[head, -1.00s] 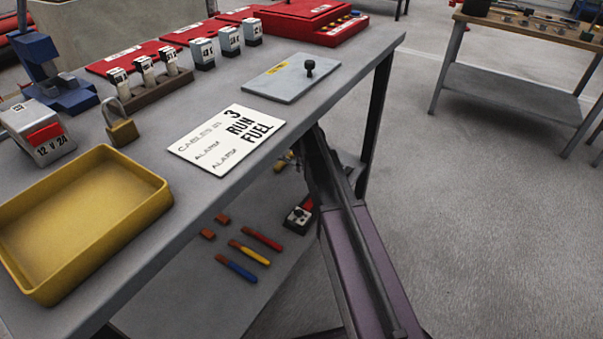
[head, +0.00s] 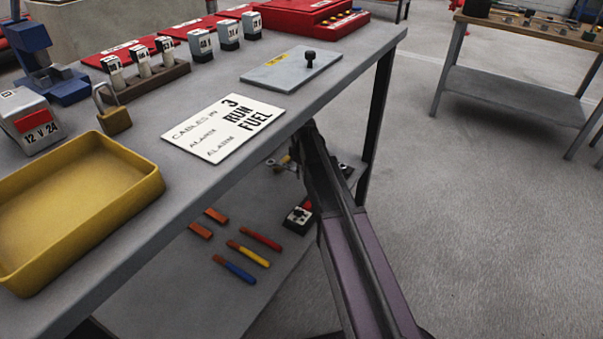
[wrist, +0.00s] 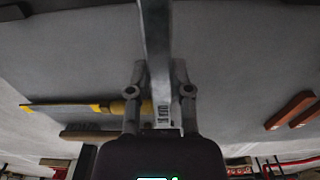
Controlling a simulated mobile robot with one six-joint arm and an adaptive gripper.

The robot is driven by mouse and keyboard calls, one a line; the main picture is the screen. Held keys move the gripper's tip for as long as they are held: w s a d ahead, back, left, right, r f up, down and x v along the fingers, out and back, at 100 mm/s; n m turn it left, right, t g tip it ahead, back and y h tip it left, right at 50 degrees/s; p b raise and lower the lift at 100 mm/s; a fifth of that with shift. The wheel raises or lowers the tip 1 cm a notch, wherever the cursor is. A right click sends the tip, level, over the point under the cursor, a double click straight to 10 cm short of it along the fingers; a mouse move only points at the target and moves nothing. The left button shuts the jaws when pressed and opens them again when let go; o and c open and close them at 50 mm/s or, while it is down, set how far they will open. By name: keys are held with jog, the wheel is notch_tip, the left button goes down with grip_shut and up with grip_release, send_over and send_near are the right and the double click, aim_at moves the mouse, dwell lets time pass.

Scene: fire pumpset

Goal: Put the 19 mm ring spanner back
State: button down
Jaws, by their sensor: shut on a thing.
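My gripper (wrist: 161,92) is shut on a grey steel spanner (wrist: 157,40), which runs between its two fingers and out of the top of the wrist view. A small dark marking on the spanner's shank is too small to read surely. In the head view, a grey end piece, probably of the spanner (head: 273,164), shows beside my arm under the bench top's edge. My gripper is mostly hidden there behind my arm, above the lower shelf (head: 215,300). The spanner's resting place cannot be made out.
The bench top (head: 200,95) overhangs the shelf, with a yellow tray (head: 150,185) and a white sign (head: 222,128) on it. Several coloured-handled tools (head: 247,254), orange blocks (head: 200,230) and a small switch box (head: 298,218) lie on the shelf. A bench leg (head: 376,120) stands behind my arm.

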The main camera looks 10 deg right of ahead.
aim_at(303, 173)
jog(key=shift+f+b, duration=0.65)
jog(key=c, duration=0.5)
grip_release()
jog(key=shift+c, duration=0.2)
jog(key=shift+r, duration=0.2)
notch_tip(303, 173, up, 13)
jog(key=p, duration=1.3)
jog(key=shift+d, duration=0.15)
jog(key=shift+s, duration=0.1)
jog(key=shift+s, duration=0.1)
jog(key=s+a+m, duration=0.1)
jog(key=s+m, duration=0.8)
jog(key=s, duration=1.3)
jog(key=shift+s+a, duration=0.25)
jog(key=shift+s, duration=0.05)
